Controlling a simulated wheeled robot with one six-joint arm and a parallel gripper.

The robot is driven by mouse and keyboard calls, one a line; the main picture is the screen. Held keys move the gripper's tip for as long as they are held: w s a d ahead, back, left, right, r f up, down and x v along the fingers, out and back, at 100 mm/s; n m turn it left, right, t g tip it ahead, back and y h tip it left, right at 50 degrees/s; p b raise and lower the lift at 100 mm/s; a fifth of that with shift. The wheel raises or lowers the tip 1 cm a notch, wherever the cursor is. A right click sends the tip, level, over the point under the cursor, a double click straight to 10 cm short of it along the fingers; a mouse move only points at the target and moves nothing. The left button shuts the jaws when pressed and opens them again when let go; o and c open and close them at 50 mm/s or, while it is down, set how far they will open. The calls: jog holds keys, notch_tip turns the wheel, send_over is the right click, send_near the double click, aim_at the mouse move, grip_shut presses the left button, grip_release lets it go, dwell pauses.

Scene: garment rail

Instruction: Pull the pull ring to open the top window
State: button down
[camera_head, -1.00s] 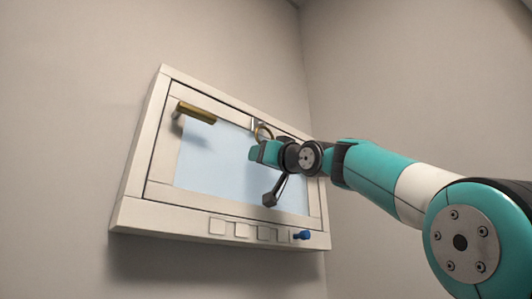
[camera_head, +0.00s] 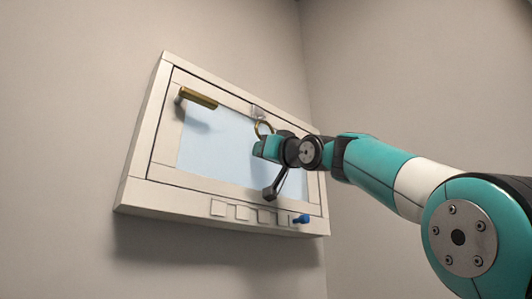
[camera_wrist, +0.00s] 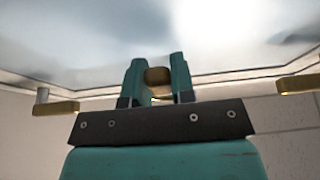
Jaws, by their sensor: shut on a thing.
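The top window (camera_head: 235,187) is a white framed unit with a pale glass pane (camera_head: 215,150), high on the wall in the head view. The brass pull ring (camera_head: 264,127) hangs at the upper right of its sash, below a small pale mount (camera_head: 258,111). My gripper (camera_head: 259,147) is at the ring's lower part. In the wrist view my gripper (camera_wrist: 157,78) has its two teal fingers closed on a brownish-gold piece of the ring (camera_wrist: 158,75). The fingers hide part of it. I cannot tell any clear gap at the sash.
A brass handle (camera_head: 198,97) juts from the sash's upper left. Pale square tiles (camera_head: 241,212) and a blue knob (camera_head: 302,219) line the lower frame. Brass handles also show at the left (camera_wrist: 55,107) and right (camera_wrist: 299,84) in the wrist view.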

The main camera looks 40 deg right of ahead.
jog(key=c, duration=1)
grip_release()
jog(key=shift+o, duration=0.2)
jog(key=shift+s, duration=0.1)
jog(key=shift+s+f+b, duration=0.25)
jog(key=shift+s+b, duration=0.05)
jog(key=shift+b, duration=0.1)
jog(key=b+v, duration=0.7)
jog(key=v, duration=0.9)
jog(key=shift+s, duration=0.3)
jog(key=shift+r, duration=0.1)
